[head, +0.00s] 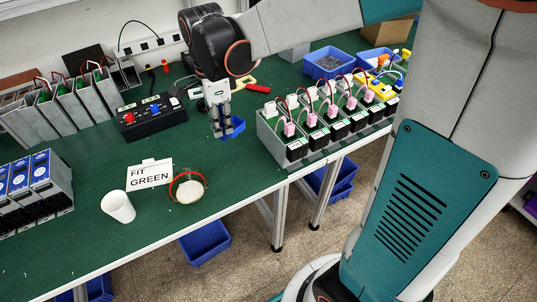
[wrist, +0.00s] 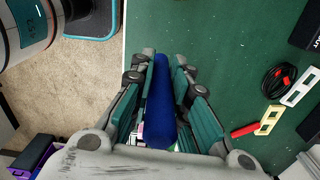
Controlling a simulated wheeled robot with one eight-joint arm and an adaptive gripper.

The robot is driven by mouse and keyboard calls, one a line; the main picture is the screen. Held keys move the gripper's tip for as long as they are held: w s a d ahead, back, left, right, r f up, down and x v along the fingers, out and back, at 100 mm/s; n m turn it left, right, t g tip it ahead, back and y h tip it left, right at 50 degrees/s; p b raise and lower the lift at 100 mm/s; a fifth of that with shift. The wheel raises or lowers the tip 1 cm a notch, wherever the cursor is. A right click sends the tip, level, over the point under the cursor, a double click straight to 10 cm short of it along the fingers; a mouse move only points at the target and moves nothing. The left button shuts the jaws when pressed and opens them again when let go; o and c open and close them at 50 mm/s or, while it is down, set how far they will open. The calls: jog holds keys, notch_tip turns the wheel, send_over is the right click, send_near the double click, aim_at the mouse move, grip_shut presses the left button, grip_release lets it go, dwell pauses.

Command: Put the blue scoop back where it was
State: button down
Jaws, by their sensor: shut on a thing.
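The blue scoop (head: 237,127) is in my gripper (head: 223,131) over the middle of the green table, left of the row of grey units. In the wrist view its long blue handle (wrist: 160,108) lies between the two finger pads of my gripper (wrist: 165,75), which are shut on it. The scoop is low near the tabletop, but I cannot tell whether it touches. Part of the scoop is hidden by the fingers.
Grey units with pink tags (head: 289,131) stand close right. A black button box (head: 152,117) stands left. A white cup (head: 118,207), a "FIT GREEN" sign (head: 150,174) and a red-rimmed bowl (head: 188,189) are in front. Blue bin (head: 331,62) sits behind. The green table (head: 225,165) is bare nearby.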

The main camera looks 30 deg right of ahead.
jog(key=shift+s+d+f, duration=0.1)
jog(key=shift+s+d, duration=0.05)
jog(key=shift+d, duration=0.15)
notch_tip(320, 180, down, 20)
jog(key=b, duration=0.7)
jog(key=shift+d+r, duration=0.1)
jog(key=shift+r, duration=0.15)
jog(key=shift+f, duration=0.15)
jog(key=c, duration=1.5)
grip_release()
jog(key=shift+c, duration=0.2)
